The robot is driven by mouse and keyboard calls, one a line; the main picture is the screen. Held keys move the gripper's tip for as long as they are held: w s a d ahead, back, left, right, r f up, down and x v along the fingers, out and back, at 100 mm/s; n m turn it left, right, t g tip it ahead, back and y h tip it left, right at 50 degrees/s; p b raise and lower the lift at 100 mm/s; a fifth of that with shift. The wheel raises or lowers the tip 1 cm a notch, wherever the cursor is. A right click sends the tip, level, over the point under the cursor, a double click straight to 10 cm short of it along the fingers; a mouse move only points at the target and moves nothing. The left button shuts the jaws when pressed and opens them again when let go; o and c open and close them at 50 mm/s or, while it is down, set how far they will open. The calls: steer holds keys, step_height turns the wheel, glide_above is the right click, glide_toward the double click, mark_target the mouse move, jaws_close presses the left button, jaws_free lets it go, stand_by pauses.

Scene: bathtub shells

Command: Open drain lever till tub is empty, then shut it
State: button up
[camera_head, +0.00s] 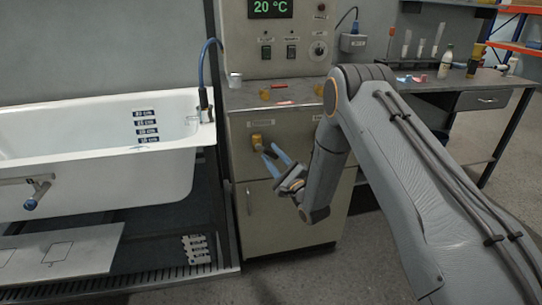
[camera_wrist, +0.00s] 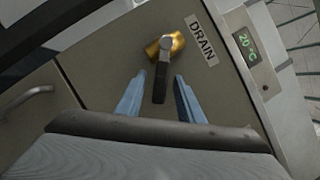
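The drain lever is a yellow-based knob with a dark handle (camera_wrist: 160,82), beside a "DRAIN" label (camera_wrist: 201,40) in the wrist view. Its yellow base (camera_head: 257,140) shows on the cabinet front in the head view. My gripper (camera_wrist: 157,82) is open, with its two blue fingers on either side of the handle; I cannot tell whether they touch it. In the head view my gripper (camera_head: 270,152) is just below the yellow base. The white tub (camera_head: 90,165) is at the left; its water level cannot be made out.
The cabinet (camera_head: 285,205) has a panel reading 20 °C (camera_head: 271,8), switches and a dial. A blue hose (camera_head: 203,65) hangs over the tub's end. A blue-tipped valve (camera_head: 38,195) is at the tub's front. A bench (camera_head: 470,82) with bottles stands at the right.

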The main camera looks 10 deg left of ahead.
steer(key=v, duration=0.7)
steer(key=shift+c, duration=0.4)
